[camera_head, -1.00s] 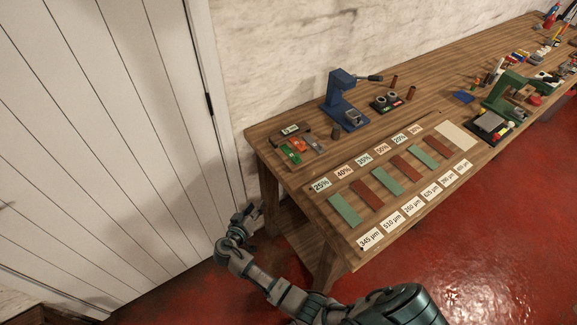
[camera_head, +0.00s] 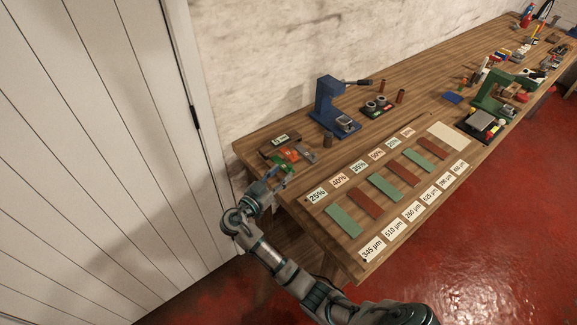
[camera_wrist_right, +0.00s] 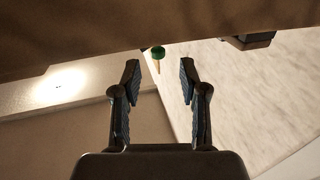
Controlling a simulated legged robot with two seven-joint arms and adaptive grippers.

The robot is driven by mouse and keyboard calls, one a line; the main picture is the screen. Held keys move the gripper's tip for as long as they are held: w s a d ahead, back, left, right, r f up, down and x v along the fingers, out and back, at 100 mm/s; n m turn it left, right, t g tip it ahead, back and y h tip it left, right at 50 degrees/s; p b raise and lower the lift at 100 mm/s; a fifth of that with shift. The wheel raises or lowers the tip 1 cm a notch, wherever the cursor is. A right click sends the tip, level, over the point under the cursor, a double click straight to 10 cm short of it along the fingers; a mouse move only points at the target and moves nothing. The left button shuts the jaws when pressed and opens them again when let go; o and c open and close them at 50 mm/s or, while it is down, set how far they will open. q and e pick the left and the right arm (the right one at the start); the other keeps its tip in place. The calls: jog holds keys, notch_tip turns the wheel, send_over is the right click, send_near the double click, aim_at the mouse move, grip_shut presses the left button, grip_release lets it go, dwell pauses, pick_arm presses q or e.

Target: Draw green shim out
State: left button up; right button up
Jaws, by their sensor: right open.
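The green shim (camera_head: 281,167) lies at the near left of a small group at the table's left end, beside an orange piece (camera_head: 291,154) and a grey piece (camera_head: 305,154). My right gripper (camera_head: 274,181) is at the table's left edge, close to the green shim and partly covering it. In the right wrist view, my right gripper (camera_wrist_right: 160,82) is open and empty. A small green end (camera_wrist_right: 158,51) with an orange-brown part below it shows between and just beyond the fingertips, apart from them. I cannot tell whether it is the shim. My left gripper is out of view.
A blue press (camera_head: 328,105) stands behind the group on the wooden table (camera_head: 245,149). Red and green strips (camera_head: 343,220) with white labels lie to the right. A white plank door (camera_head: 90,150) is at left; red floor (camera_head: 470,250) is clear.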

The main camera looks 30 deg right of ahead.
aim_at(288, 168)
jog(key=x, duration=0.5)
jog(key=shift+d+f, duration=0.15)
jog(key=shift+d, duration=0.1)
jog(key=shift+a, duration=0.15)
jog(key=shift+a, duration=0.1)
jog(key=shift+c, duration=0.5)
grip_shut()
jog(key=shift+s, duration=0.1)
